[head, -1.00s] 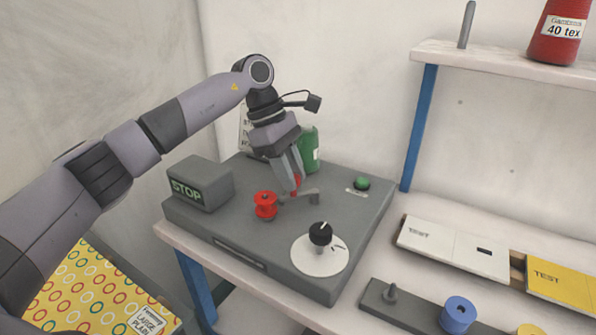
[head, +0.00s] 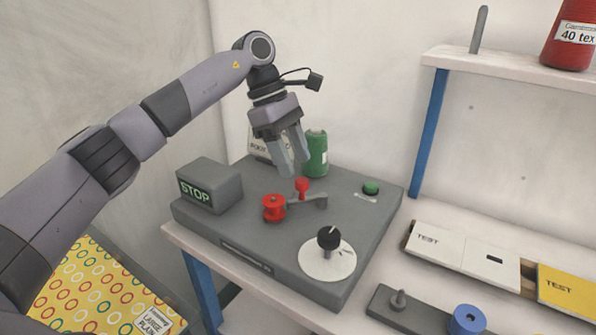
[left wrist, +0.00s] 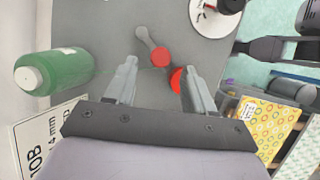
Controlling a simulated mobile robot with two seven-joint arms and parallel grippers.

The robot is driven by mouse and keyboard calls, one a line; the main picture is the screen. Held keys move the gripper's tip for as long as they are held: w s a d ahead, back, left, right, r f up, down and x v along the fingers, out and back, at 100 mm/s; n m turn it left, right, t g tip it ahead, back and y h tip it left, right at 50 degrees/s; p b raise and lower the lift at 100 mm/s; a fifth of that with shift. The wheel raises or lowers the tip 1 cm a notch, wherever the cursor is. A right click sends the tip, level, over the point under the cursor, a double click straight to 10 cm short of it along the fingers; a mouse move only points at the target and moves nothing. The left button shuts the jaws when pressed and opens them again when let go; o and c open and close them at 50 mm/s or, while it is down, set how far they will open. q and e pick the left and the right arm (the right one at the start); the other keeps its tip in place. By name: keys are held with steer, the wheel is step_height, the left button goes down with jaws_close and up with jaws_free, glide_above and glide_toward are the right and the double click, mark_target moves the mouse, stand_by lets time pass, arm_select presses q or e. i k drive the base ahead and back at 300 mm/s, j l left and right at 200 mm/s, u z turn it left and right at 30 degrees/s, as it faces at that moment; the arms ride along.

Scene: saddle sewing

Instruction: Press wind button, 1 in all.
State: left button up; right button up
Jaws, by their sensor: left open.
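The green round button (head: 371,187) sits at the back right corner of the grey machine (head: 215,228), with a small label whose words I cannot read. My left gripper (head: 294,170) is open and empty above the machine, left of the button and apart from it. Below it are a lever (head: 308,202) with a red knob (head: 302,184) and a red bobbin (head: 273,208). In the left wrist view the red knob (left wrist: 161,57) shows between the fingers (left wrist: 160,72), and the bobbin (left wrist: 176,80) is partly behind the right finger. My right gripper is not seen.
A green thread spool (head: 316,155) stands at the back, close behind my gripper. The STOP box (head: 210,187) is at the left, and a black dial (head: 328,238) is at the front. A shelf with a blue post (head: 430,130) rises right of the machine.

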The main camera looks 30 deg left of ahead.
mark_target(370, 187)
steer(key=k+l, duration=0.65)
steer(key=k, duration=0.25)
